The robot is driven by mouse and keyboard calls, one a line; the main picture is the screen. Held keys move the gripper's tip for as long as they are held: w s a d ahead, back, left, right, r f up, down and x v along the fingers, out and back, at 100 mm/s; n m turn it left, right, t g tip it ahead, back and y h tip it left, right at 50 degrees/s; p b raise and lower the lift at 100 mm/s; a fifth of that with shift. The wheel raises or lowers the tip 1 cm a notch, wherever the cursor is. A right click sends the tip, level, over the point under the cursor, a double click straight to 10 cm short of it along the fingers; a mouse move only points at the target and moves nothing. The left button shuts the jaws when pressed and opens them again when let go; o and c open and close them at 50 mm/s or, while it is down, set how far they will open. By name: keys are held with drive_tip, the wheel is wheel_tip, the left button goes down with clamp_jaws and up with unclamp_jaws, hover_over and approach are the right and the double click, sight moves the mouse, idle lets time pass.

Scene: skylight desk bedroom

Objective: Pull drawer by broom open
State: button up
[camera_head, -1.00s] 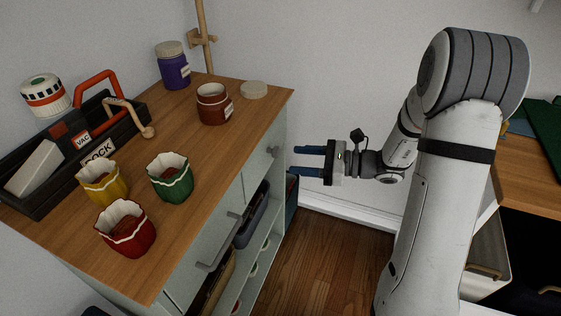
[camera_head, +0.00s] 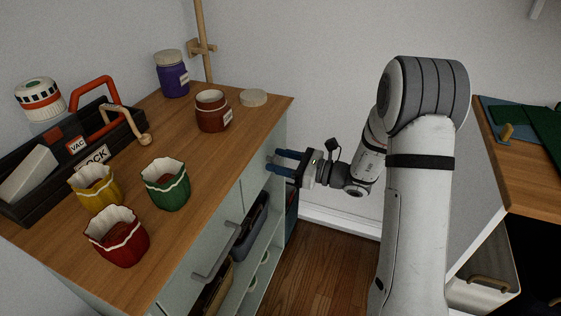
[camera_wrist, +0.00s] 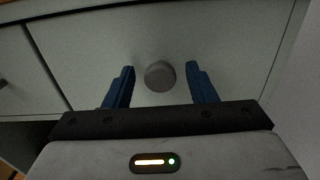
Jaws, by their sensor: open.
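The drawer by the broom (camera_wrist: 220,40) is a pale grey-green front at the far right end of the cabinet, and it looks shut. Its round grey knob (camera_wrist: 159,76) sits between my open fingers in the wrist view, with a gap on each side. My gripper (camera_head: 282,163) has blue fingers pointing left at the drawer front in the head view, where the fingertips hide most of the knob. I cannot tell if they touch the front. The wooden pole of the broom (camera_head: 203,40) stands in a wall holder behind the cabinet.
The wooden cabinet top (camera_head: 225,150) holds a brown jar (camera_head: 211,112), a purple jar (camera_head: 172,75), several coloured pots and a black toolbox (camera_head: 20,205). A bar handle (camera_head: 215,262) juts from the nearer front. A desk (camera_head: 520,190) stands right; floor between is clear.

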drive_tip(key=shift+c, duration=0.3)
clamp_jaws()
drive_tip(key=shift+s+d, duration=0.1)
